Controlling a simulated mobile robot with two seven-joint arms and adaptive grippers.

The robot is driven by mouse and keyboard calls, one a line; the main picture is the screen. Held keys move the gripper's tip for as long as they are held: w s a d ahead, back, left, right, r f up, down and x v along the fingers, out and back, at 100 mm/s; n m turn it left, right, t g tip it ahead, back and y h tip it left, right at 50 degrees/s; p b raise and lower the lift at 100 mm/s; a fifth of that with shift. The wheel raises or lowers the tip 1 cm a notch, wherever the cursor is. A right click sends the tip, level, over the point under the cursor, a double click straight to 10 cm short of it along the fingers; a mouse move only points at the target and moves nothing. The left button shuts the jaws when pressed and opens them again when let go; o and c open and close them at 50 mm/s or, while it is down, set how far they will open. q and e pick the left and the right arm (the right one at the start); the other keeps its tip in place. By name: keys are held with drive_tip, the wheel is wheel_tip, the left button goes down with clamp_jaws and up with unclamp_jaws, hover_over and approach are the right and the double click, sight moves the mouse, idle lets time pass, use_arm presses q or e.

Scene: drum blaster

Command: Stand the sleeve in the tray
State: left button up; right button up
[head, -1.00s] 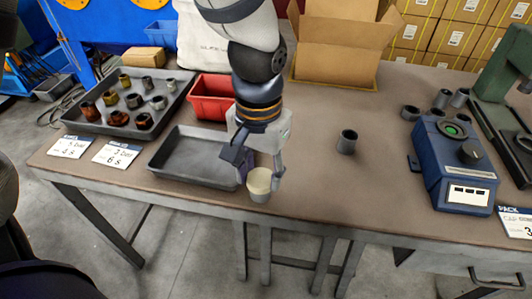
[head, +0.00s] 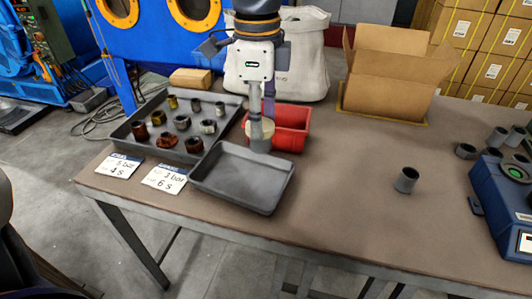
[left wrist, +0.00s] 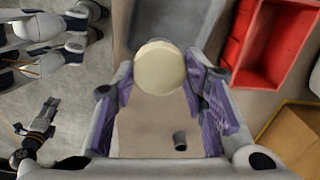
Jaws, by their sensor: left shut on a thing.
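My left gripper (head: 262,115) points down over the far right corner of the empty grey tray (head: 240,205), in front of the red bin.
The red bin (head: 293,138) stands close behind the tray. A dark tray (head: 119,131) with several rusty and grey sleeves is at left, two cards (head: 166,178) in front. Another grey sleeve (head: 406,180) stands at right on bare table. A blue device (head: 505,205) is far right.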

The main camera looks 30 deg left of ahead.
use_arm(q)
drive_tip(key=shift+w+a+r+m, duration=0.1)
drive_tip(key=shift+a+r+m, duration=0.4)
drive_tip(key=shift+m, duration=0.2)
wheel_tip(320, 180, down, 14)
drive_tip(key=shift+r+b, duration=0.2)
drive_tip(key=shift+b, duration=0.2)
drive_tip(key=shift+c, duration=0.2)
use_arm(e)
drive_tip(key=shift+s+f+g, duration=0.3)
drive_tip(key=shift+s+f, duration=0.25)
drive_tip(key=shift+s, duration=0.1)
use_arm(q)
drive_tip(key=shift+f, duration=0.5)
drive_tip(key=o, duration=1.5)
wheel_tip(320, 180, up, 12)
drive_tip(key=shift+d, duration=0.1)
use_arm(e)
drive_tip(key=shift+s, duration=0.1)
